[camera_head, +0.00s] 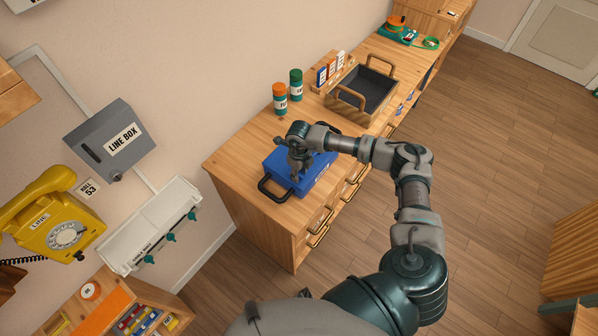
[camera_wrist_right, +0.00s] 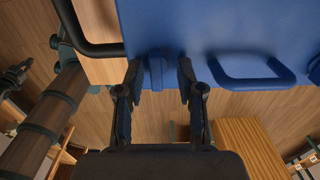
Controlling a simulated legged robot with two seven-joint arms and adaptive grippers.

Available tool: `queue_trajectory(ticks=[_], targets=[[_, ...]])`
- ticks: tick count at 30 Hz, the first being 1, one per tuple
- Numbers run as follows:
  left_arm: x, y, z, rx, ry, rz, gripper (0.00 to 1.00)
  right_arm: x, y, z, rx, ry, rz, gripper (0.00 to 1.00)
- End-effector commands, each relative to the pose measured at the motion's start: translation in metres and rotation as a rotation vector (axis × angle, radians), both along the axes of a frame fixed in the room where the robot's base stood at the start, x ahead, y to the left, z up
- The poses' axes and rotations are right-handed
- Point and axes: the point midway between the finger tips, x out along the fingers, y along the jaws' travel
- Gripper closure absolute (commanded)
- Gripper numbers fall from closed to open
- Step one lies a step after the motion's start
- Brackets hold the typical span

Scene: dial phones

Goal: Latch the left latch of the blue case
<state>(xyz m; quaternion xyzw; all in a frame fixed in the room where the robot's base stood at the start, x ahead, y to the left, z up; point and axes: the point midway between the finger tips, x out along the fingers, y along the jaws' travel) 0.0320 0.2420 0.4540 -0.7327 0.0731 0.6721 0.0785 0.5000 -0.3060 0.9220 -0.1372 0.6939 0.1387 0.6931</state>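The blue case (camera_head: 318,172) lies on the wooden cabinet top, partly hidden under my right arm. It fills the top of the right wrist view (camera_wrist_right: 210,25). My right gripper (camera_head: 297,168) is over the case. In the right wrist view the right gripper (camera_wrist_right: 158,82) is open, with one finger on each side of a small blue latch (camera_wrist_right: 156,72) at the case's edge. I cannot tell if the fingers touch it. A blue carry handle (camera_wrist_right: 252,80) is right of the latch. My left gripper is not seen.
A black handle (camera_head: 275,193) is at the case's near-left side. Orange-capped (camera_head: 280,97) and green-capped (camera_head: 296,85) bottles stand behind the case. A dark tray (camera_head: 368,95) with wooden handles stands farther along the cabinet. The grey line box (camera_head: 108,140) hangs on the wall.

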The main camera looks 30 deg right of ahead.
Motion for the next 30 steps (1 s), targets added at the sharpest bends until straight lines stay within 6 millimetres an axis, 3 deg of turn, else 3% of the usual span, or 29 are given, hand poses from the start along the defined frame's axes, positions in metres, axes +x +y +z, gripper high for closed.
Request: queue_trajectory(ticks=[5, 9, 22, 30], targets=[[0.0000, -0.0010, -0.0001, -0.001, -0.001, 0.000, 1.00, 0.0001, 0.0013, 0.0005, -0.001, 0.000, 0.000, 0.65], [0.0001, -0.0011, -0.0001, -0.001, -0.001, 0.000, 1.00, 0.0002, 0.0028, 0.0012, -0.002, -0.001, 0.000, 1.00], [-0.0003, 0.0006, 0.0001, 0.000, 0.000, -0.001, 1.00, 0.0008, 0.0009, 0.0016, 0.002, -0.003, -0.032, 1.00], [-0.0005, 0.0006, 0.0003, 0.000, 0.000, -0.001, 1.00, 0.0008, -0.0001, 0.0013, 0.001, -0.002, -0.185, 1.00]])
